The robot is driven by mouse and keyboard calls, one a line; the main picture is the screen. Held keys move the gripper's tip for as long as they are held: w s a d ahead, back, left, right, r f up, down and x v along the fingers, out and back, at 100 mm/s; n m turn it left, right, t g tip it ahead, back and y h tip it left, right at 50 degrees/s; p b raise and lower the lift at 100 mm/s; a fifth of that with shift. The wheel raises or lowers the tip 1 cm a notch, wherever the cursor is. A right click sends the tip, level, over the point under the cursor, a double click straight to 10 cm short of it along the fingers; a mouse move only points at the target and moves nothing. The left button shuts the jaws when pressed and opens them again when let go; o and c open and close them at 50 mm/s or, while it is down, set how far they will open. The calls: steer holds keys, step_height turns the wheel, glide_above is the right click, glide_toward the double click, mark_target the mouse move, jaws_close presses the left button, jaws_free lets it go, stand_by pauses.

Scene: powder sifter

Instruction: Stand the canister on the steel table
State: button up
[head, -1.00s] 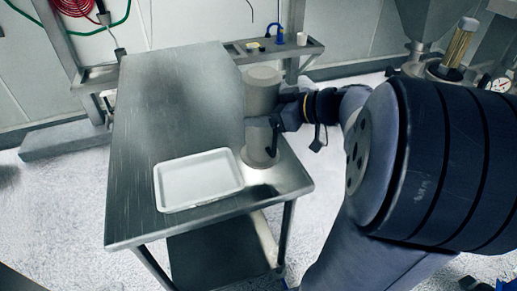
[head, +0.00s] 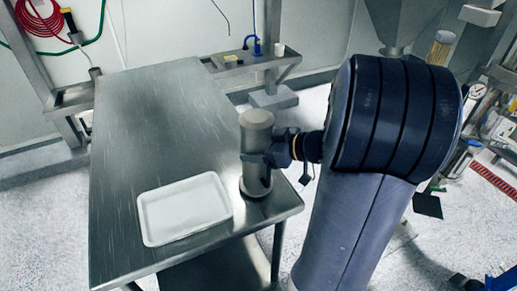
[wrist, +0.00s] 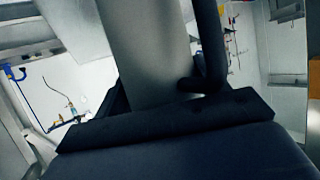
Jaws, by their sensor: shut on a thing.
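The canister (head: 257,127) is a plain grey cylinder. It is upright at the right front part of the steel table (head: 150,110). Its base is at or very near the table top, with a dark ring of shadow or reflection around it; I cannot tell whether it touches. My gripper (head: 266,156) is shut around the canister's middle from the right. In the wrist view the canister (wrist: 148,50) fills the centre as a grey wall, with a dark finger (wrist: 208,45) along its right side. Its base is hidden there.
A white tray (head: 184,208) lies on the table, left of the canister and close to it. The table's right front corner is near the canister. The rear of the table top is clear. A small shelf (head: 240,64) with a blue item stands behind the table.

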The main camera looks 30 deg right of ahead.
steer(key=shift+f, duration=0.4)
steer(key=shift+f+b, duration=0.2)
steer(key=shift+b, duration=0.2)
steer(key=o, duration=1.3)
steer(key=shift+o, duration=0.2)
steer(key=shift+r, duration=0.15)
steer(key=shift+r+p, duration=0.2)
steer(key=shift+p, duration=0.4)
steer(key=b+v, duration=0.2)
steer(key=v, duration=1)
steer(key=shift+f, duration=0.15)
